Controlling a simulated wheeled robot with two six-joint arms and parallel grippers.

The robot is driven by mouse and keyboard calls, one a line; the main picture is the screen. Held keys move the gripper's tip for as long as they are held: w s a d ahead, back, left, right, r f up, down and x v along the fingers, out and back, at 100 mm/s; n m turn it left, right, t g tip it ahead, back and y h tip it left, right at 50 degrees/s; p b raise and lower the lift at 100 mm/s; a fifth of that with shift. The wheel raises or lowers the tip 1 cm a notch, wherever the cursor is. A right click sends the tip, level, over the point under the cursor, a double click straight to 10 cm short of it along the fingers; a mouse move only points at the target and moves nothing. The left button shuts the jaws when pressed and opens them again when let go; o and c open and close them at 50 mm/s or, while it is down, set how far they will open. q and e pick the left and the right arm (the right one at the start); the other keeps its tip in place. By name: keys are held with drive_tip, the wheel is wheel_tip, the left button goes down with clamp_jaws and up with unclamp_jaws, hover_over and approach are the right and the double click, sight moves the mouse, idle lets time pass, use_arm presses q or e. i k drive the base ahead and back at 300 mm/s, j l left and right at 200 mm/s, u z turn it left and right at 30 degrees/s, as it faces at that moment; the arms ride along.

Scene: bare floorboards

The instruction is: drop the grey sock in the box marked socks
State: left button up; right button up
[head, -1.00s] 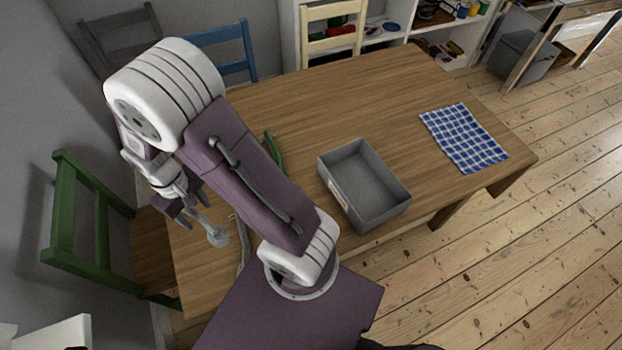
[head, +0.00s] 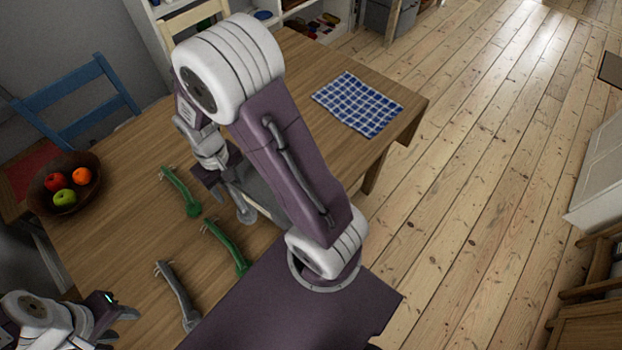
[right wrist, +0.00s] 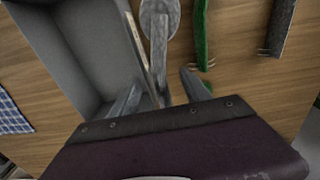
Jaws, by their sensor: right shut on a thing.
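The grey sock (right wrist: 160,48), mottled and with a rounded end, hangs from my right gripper (right wrist: 160,98), which is shut on it. In the head view the sock's end (head: 246,213) shows below the right gripper (head: 232,186). The grey box (right wrist: 85,40) is just left of the sock in the right wrist view. The sock appears beside the box's labelled wall; its height over the rim I cannot tell. The label's writing is not readable. In the head view my arm hides most of the box (head: 265,193). My left gripper (head: 122,324) is empty, fingers apart, at lower left.
Two green clawed things (head: 180,190) (head: 225,246) and a grey one (head: 178,296) lie on the table (head: 130,215). A fruit bowl (head: 40,195) stands at left. A blue checked cloth (head: 357,104) lies towards the right end. A blue chair (head: 80,105) stands behind.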

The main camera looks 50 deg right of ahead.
sight(243, 266)
drive_tip(key=j+z, duration=0.1)
drive_tip(key=z, duration=0.7)
drive_tip(key=j+z, duration=0.1)
drive_tip(key=z, duration=0.3)
drive_tip(key=k+z, duration=0.1)
drive_tip(key=z, duration=0.25)
drive_tip(key=i+l+u, duration=0.1)
drive_tip(key=l+u, duration=0.15)
drive_tip(key=u, duration=0.25)
drive_tip(key=l+u, duration=0.25)
drive_tip(key=u, duration=0.2)
drive_tip(key=l+u, duration=0.3)
drive_tip(key=u, duration=0.2)
drive_tip(key=l+u, duration=0.25)
drive_tip(key=u, duration=0.25)
drive_tip(key=k, duration=0.05)
